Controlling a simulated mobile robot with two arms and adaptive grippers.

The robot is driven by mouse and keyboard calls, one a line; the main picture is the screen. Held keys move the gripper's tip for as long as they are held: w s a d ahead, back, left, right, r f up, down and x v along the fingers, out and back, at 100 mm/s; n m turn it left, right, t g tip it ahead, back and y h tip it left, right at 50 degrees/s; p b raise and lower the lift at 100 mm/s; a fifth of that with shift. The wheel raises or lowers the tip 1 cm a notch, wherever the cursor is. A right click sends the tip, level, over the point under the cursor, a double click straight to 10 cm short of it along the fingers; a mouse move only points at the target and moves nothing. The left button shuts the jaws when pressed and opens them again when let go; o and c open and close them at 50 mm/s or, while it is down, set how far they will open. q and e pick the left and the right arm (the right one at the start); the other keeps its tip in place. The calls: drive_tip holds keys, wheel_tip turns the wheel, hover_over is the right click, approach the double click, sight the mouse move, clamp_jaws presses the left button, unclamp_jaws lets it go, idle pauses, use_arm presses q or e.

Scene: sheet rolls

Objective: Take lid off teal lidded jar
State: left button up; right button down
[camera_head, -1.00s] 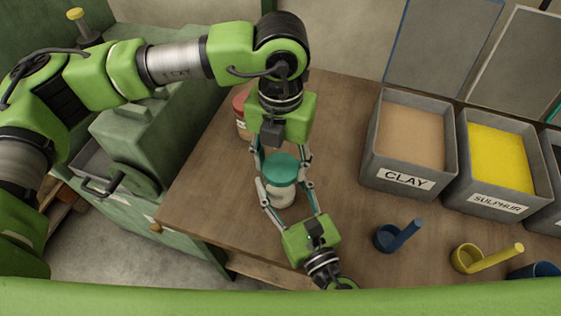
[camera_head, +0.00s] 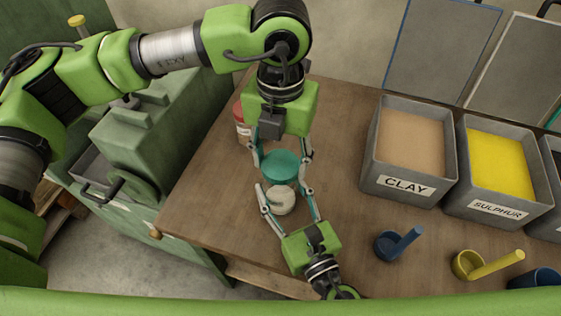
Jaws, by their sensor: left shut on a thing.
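The teal lid (camera_head: 281,166) is between the fingertips of my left gripper (camera_head: 280,163), which is shut on it and points down from above. The lid is raised off the jar. The pale cream jar body (camera_head: 283,202) stands upright on the table below it, its top partly hidden by the lid. My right gripper (camera_head: 284,191) reaches in from the bottom of the picture, with one finger on each side of the jar. I cannot tell whether those fingers press on the jar.
A red-topped jar (camera_head: 241,128) stands behind my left gripper. Grey bins of clay (camera_head: 397,186) and sulphur (camera_head: 497,210) stand at the right. Blue (camera_head: 388,246) and yellow (camera_head: 466,265) scoops lie in front of them. The wooden table (camera_head: 205,205) is clear at left.

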use_arm(q)
wheel_tip(320, 180, up, 2)
drive_tip(key=shift+r, duration=0.15)
use_arm(e)
drive_tip(key=c, duration=0.9)
unclamp_jaws()
drive_tip(key=shift+o, duration=0.2)
drive_tip(key=shift+s, duration=0.1)
